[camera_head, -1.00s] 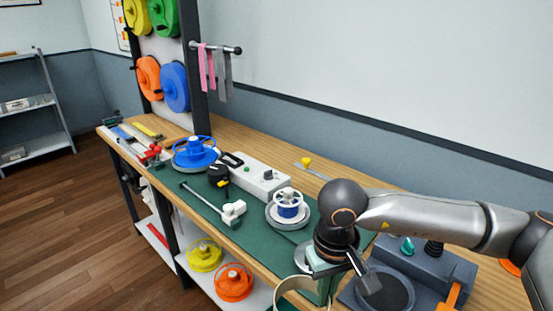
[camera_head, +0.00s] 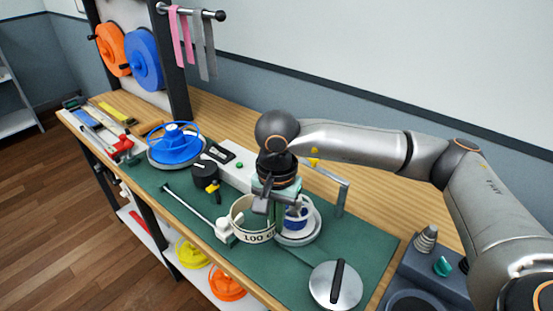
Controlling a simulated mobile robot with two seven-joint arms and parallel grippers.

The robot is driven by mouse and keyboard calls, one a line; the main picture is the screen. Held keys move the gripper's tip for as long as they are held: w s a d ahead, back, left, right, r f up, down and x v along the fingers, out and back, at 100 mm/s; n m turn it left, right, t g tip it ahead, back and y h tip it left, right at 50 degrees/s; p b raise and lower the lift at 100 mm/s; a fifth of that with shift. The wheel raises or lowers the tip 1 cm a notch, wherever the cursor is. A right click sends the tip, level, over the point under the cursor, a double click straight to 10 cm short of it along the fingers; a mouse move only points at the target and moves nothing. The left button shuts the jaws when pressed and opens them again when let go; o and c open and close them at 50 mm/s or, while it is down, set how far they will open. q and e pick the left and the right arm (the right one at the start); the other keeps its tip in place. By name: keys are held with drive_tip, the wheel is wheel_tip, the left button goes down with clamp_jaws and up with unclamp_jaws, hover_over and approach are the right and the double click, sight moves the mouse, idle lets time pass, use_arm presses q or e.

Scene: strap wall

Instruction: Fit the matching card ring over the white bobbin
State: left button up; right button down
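The white bobbin (camera_head: 304,206) with a blue band stands on a pale round base (camera_head: 312,232) on the green mat. My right gripper (camera_head: 264,204) hangs from the arm reaching in from the right and partly hides the bobbin. It is shut on the cream card ring (camera_head: 249,234), marked "100" with more lettering partly cut off. The ring is beside the bobbin, to its left and nearer the camera, not around it. Its height above the mat is hard to tell. My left gripper is not in view.
A blue reel (camera_head: 175,148) stands at the left of the bench. A white-headed rod (camera_head: 224,228) lies close to the ring. A silver disc with a black handle (camera_head: 335,285) is at the front right. A grey block (camera_head: 430,268) stands further right.

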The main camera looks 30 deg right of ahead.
drive_tip(key=w+m, duration=0.1)
drive_tip(key=m, duration=0.3)
drive_tip(key=w+d+r+m+p, duration=0.1)
drive_tip(key=m, duration=0.3)
drive_tip(key=w+r+m, duration=0.1)
drive_tip(key=w+m, duration=0.1)
drive_tip(key=m, duration=0.2)
drive_tip(key=shift+w+d+r+m, duration=0.1)
drive_tip(key=shift+d+r+m, duration=0.05)
drive_tip(key=shift+d+m, duration=0.25)
drive_tip(key=w+d+r+m+p, duration=0.1)
drive_tip(key=w+d+m, duration=0.1)
drive_tip(key=m, duration=0.9)
drive_tip(key=w+d+r+m+p, duration=0.1)
drive_tip(key=w+d+m+p, duration=0.1)
drive_tip(key=m, duration=1)
drive_tip(key=shift+w+m, duration=0.3)
drive_tip(key=shift+w, duration=0.6)
